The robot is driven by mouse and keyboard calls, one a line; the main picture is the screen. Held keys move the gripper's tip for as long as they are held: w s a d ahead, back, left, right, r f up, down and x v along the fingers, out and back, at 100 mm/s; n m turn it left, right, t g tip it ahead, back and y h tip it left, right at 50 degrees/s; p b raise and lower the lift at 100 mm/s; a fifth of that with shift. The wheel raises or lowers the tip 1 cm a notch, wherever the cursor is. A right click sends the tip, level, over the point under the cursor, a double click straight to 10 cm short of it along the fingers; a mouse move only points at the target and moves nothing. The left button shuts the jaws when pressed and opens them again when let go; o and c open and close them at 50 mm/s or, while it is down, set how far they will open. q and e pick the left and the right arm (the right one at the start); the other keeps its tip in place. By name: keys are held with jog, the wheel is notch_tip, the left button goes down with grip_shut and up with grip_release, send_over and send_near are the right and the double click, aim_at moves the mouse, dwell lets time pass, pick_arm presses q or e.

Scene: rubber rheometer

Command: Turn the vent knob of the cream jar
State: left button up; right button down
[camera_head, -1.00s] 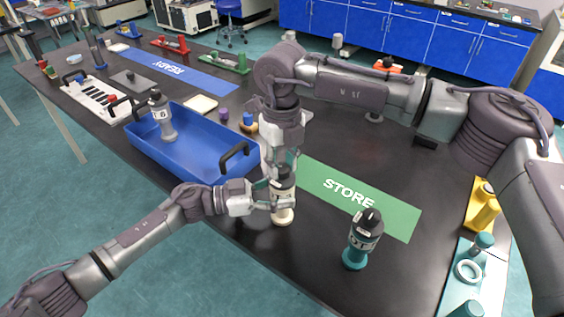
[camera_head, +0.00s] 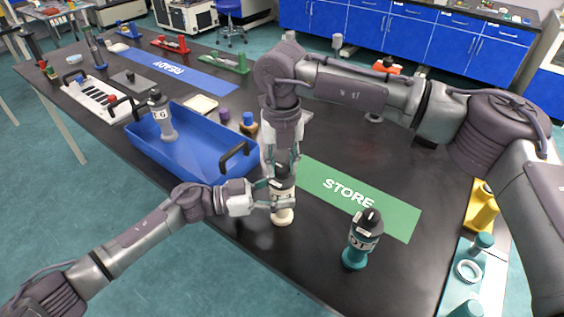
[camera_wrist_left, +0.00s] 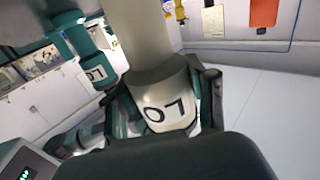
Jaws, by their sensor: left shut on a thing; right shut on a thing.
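The cream jar (camera_head: 282,215) stands upright near the front edge of the black table, with its pale base showing and a dark upper part. My left gripper (camera_head: 280,197) is shut around its middle from the left. In the left wrist view the jar's labelled cream body (camera_wrist_left: 166,112) sits between the dark fingers of this gripper (camera_wrist_left: 165,95). My right gripper (camera_head: 282,172) points down from above and is shut at the jar's top. The vent knob is hidden by the right fingers, so its angle cannot be told.
A teal jar (camera_head: 359,245) with a dark top stands to the right, by the green STORE mat (camera_head: 400,221). A blue tray (camera_head: 190,158) with a grey jar (camera_head: 164,122) lies to the left. Yellow and teal fixtures (camera_head: 483,208) line the right edge.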

aim_at(282, 167)
jog(key=c, duration=0.8)
grip_release()
jog(key=shift+o, duration=0.2)
notch_tip(282, 167, up, 12)
pick_arm(q)
jog(key=o, duration=1.4)
jog(key=shift+c, duration=0.2)
